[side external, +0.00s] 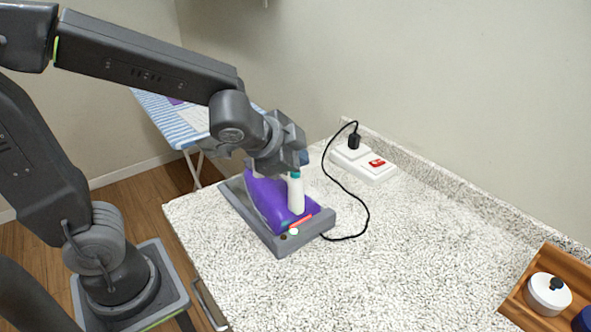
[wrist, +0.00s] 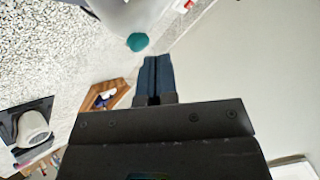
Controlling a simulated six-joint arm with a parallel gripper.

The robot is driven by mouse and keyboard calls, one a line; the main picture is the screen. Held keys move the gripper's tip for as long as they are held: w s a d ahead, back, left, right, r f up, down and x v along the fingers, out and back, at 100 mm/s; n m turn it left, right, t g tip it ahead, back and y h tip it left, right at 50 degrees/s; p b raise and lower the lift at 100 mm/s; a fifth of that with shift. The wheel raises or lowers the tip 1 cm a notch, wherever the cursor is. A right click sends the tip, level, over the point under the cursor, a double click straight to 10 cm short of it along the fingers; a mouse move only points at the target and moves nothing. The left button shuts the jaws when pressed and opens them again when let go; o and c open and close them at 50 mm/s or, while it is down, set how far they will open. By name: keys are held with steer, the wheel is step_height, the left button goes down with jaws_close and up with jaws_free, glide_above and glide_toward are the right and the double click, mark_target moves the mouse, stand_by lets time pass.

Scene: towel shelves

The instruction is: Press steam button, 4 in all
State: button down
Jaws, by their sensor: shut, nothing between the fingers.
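A purple iron (side external: 266,196) rests on a grey stand (side external: 275,243) on the speckled counter. Its white handle (side external: 296,196) stands up and carries a teal button (side external: 295,175) on its end. The teal button also shows in the wrist view (wrist: 138,41), at the end of the pale handle. My gripper (side external: 304,158) is just above the handle's button end, with its dark blue fingers together and empty. In the wrist view the fingertips (wrist: 157,62) are close beside the teal button; I cannot tell whether they touch it. My wrist hides part of the iron's far end.
A black cord runs from the stand to a plug (side external: 354,141) in a white power strip (side external: 357,164) with a red switch (side external: 377,163). A wooden tray (side external: 519,290) with a white lidded pot (side external: 548,293) is at right. The counter between is clear. A striped ironing board (side external: 172,116) stands behind.

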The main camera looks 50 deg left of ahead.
steer(key=shift+f, duration=0.55)
stand_by(0.7)
steer(key=shift+r, duration=0.95)
steer(key=shift+r, duration=2.55)
stand_by(0.5)
step_height(320, 180, up, 4)
steer(key=shift+f, duration=0.1)
